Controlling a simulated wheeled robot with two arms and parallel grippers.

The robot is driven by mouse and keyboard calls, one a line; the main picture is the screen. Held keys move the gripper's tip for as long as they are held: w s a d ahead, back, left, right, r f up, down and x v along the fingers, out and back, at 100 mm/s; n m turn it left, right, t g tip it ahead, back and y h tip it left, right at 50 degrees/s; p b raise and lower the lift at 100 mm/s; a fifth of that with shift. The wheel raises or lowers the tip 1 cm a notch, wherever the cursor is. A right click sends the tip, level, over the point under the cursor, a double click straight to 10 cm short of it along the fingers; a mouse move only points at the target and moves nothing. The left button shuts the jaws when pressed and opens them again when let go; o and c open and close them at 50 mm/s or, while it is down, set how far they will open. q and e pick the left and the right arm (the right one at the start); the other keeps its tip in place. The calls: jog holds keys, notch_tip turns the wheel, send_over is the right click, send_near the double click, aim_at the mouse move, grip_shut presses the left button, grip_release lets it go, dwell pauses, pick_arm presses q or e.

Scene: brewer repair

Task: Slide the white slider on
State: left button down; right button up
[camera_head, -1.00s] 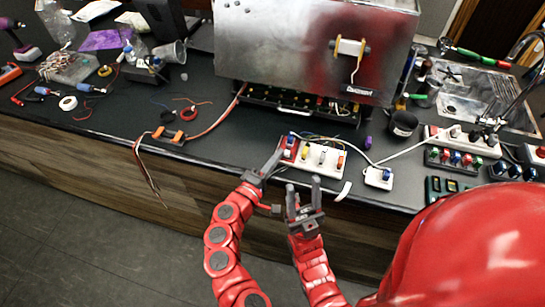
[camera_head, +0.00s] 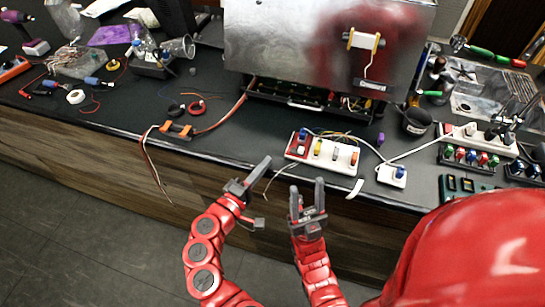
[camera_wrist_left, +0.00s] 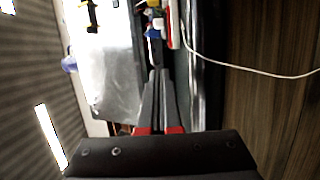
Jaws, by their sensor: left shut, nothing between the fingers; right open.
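A red block (camera_head: 293,153) with a blue piece (camera_head: 303,135) and a small white piece, probably the white slider (camera_head: 300,149), sits near the bench's front edge. Which way the white slider is set is too small to tell. A white panel (camera_head: 327,159) with yellow, dark and orange knobs adjoins it on the right. My left gripper (camera_head: 267,161) is shut and empty, left of and apart from the red block. In the left wrist view its fingertips (camera_wrist_left: 160,72) point towards a blue piece (camera_wrist_left: 153,33). My right gripper (camera_head: 307,187) is open and empty, in front of the panel.
A large metal brewer (camera_head: 325,45) stands behind the panel. White cables run to a small white box with a blue button (camera_head: 391,176). An orange connector (camera_head: 176,131) with loose wires lies to the left. The bench is fairly clear between connector and red block.

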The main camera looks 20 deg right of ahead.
pick_arm(q)
jog(key=v, duration=0.3)
jog(key=shift+s+a, duration=0.1)
jog(key=shift+a, duration=0.3)
jog(key=shift+f, duration=0.1)
